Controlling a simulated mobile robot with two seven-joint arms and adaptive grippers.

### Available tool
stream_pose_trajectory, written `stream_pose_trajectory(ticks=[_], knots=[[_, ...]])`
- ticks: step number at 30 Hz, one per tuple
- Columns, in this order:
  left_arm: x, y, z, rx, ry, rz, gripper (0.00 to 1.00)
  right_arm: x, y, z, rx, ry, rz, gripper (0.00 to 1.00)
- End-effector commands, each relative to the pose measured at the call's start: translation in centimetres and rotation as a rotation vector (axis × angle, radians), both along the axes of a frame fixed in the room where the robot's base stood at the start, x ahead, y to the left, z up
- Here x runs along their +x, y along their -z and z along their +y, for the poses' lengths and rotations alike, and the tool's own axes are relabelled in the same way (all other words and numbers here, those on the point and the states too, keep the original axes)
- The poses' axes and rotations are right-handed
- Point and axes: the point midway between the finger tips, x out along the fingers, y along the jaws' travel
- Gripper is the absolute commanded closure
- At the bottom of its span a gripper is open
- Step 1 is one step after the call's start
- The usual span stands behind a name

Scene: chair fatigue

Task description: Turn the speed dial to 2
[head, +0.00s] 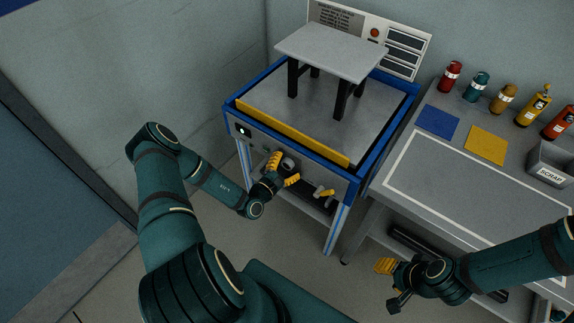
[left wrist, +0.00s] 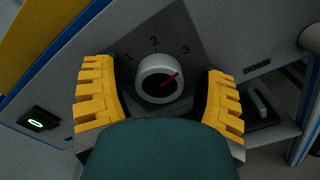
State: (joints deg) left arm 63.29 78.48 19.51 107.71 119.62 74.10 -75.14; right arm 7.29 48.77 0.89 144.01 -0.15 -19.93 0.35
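The speed dial (left wrist: 160,78) is a round light knob with a dark face and a red pointer line on the front panel (left wrist: 205,50). The marks 1, 2 and 3 run around its upper side. The red pointer slants up and right, roughly toward the 3 side. My left gripper (left wrist: 160,98) is open, with one yellow finger on each side of the dial and gaps to it. In the head view my left gripper (head: 284,170) is at the machine's front panel and partly covers the dial. My right gripper (head: 388,283) is open and empty, low before the workbench.
A small grey stool (head: 330,50) stands on the blue-framed test machine (head: 355,180). A yellow-handled lever (head: 325,193) is right of my left gripper. The workbench (head: 470,190) at right holds several bottles and a scrap bin (head: 550,165).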

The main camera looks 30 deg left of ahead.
Motion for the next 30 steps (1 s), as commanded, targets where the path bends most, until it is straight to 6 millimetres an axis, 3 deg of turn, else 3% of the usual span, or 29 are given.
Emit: stream_pose_trajectory(ticks=[1, 4, 5, 20, 30], knots=[[0.0, 0.0, 0.0, 0.000, 0.000, 0.000, 0.50, 0.0, 0.0, 0.0, 0.000, 0.000, 0.000, 0.53], [0.0, 0.0, 0.0, 0.000, 0.000, 0.000, 0.85, 0.0, 0.0, 0.0, 0.000, 0.000, 0.000, 0.53], [0.0, 0.0, 0.0, 0.000, 0.000, 0.000, 0.91, 0.0, 0.0, 0.0, 0.000, 0.000, 0.000, 0.53], [0.0, -0.1, 0.0, -0.050, 0.001, 0.003, 0.92, 0.1, -0.4, 0.0, 0.000, 0.002, -0.002, 0.53], [0.0, -0.2, 0.0, -0.235, 0.001, 0.018, 0.92, 0.5, -1.6, -0.1, -0.002, 0.008, -0.011, 0.53]])
